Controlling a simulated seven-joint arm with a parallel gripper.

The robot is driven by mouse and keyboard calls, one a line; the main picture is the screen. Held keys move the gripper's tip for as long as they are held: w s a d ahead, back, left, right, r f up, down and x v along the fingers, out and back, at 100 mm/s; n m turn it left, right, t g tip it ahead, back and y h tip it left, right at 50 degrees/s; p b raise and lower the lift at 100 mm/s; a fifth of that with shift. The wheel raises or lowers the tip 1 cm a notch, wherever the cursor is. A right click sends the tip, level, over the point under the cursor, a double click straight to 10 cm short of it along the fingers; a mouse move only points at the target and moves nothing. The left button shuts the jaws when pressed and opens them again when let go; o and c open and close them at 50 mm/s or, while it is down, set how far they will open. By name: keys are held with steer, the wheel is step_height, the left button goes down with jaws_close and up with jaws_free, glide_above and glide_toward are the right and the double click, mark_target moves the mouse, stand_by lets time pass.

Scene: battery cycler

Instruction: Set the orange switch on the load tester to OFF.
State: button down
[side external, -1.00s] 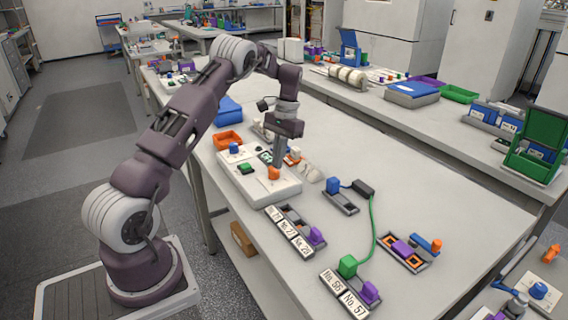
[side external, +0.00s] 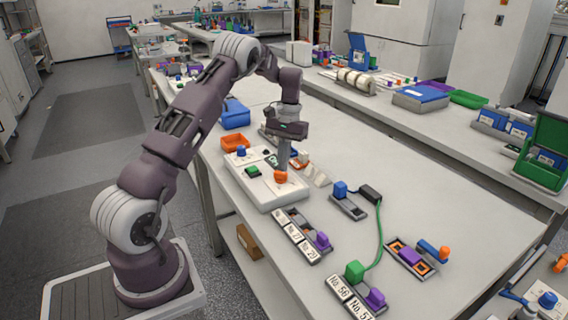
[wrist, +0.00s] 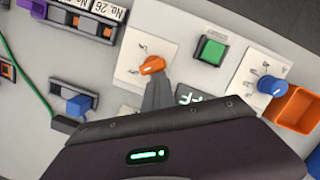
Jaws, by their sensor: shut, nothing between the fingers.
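The load tester (side external: 266,198) is a white box on the bench, left of centre in the side view. Its orange switch (side external: 281,177) is a small rotary knob on a white label plate; it also shows in the wrist view (wrist: 152,65). My gripper (side external: 282,168) points down over the switch. In the wrist view its shut, empty fingers (wrist: 156,80) end right beside the orange switch; I cannot tell whether they touch it. A dark display (wrist: 195,94) with pale letters is partly hidden by my gripper. I cannot read the switch's labels clearly.
A green button (wrist: 210,49) and a blue knob (wrist: 270,85) share the tester's top. An orange bin (side external: 235,142) stands behind it. Label trays (side external: 300,235) and a blue-plugged holder (side external: 347,205) lie nearby, with a green cable (side external: 378,235) farther right. Bare bench lies between.

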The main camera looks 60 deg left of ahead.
steer(key=shift+s+d+f, duration=0.15)
steer(key=shift+s+d, duration=0.1)
steer(key=shift+d, duration=0.5)
steer(key=a+v, duration=0.1)
steer(key=v, duration=0.6)
steer(key=shift+w+a, duration=0.2)
steer(key=shift+w, duration=0.1)
steer(key=s+d+r+m+t, duration=0.15)
steer(key=s+d+r, duration=0.25)
steer(key=d+r, duration=0.4)
steer(key=s+d+r+m+t, duration=0.1)
steer(key=s+d+r+t, duration=0.15)
steer(key=d+r, duration=0.6)
steer(key=s+d+f+m+t, duration=0.1)
steer(key=s+d+f+m, duration=0.1)
steer(key=s+d, duration=0.4)
steer(key=s+d+f+m+t+y, duration=0.1)
steer(key=s+d, duration=0.5)
steer(key=s, duration=0.8)
steer(key=shift+d+f+m+t, duration=0.25)
steer(key=shift+f+m+t, duration=0.3)
steer(key=shift+t, duration=0.25)
